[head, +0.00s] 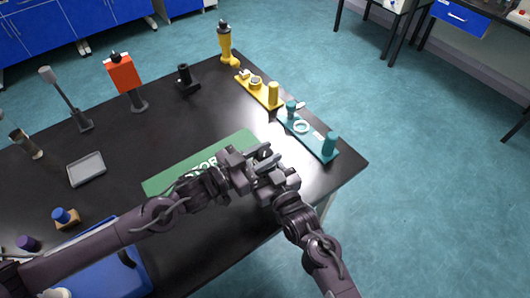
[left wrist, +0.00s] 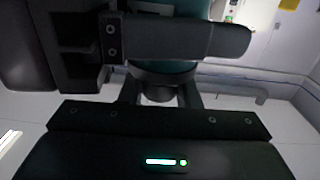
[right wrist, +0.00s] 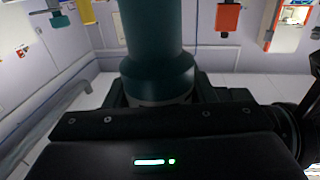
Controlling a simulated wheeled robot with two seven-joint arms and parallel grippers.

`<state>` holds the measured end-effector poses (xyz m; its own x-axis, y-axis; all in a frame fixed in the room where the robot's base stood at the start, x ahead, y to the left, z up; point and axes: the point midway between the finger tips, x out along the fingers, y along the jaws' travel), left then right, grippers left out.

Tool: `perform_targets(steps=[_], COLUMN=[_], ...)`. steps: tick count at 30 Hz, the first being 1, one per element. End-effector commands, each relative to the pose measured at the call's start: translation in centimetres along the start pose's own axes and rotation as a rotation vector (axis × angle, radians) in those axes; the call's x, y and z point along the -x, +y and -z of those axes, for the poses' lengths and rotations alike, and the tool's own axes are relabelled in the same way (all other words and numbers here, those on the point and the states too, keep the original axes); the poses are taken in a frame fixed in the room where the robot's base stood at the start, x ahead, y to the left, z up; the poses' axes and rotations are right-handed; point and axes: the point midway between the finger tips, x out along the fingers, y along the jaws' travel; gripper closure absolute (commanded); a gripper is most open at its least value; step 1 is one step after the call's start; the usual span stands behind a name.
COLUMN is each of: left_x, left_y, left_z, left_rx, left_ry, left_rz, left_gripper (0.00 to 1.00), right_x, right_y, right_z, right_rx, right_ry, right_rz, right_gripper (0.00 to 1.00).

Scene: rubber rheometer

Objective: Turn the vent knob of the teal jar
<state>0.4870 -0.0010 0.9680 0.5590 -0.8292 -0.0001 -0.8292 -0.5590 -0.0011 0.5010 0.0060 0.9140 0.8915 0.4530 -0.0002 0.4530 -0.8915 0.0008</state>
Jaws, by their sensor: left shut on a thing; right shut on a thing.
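The teal jar (right wrist: 155,40) stands large in the right wrist view, its lower collar (right wrist: 155,80) between the fingers of my right gripper (right wrist: 158,98). In the left wrist view a teal part (left wrist: 165,75) with a dark round end below it sits between the fingers of my left gripper (left wrist: 158,98). A dark bar crosses in front of the teal part there. In the head view my left gripper (head: 258,160) and right gripper (head: 272,180) meet close together above the table, and the jar is hidden by them. The vent knob cannot be made out clearly.
A teal stand (head: 318,144) and a yellow stand (head: 247,84) lie behind the grippers. A green mat (head: 165,181) is below them. A grey tray (head: 87,170), an orange-headed device (head: 123,74) and a blue tray (head: 140,284) are on the black table.

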Motion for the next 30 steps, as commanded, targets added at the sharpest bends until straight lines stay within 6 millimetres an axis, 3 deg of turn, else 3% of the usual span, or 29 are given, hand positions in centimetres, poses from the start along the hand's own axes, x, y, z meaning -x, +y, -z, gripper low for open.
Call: perform_targets(steps=[30], left_x=[-0.09], left_y=[-0.05], left_z=[-0.03], left_rx=[-0.002], left_ry=[0.000], left_rz=[-0.698], left_gripper=[0.93], right_x=[-0.01], right_y=[-0.16], right_z=[0.03], right_rx=[0.000], right_ry=[0.001], right_rz=[0.004], right_gripper=[0.76])
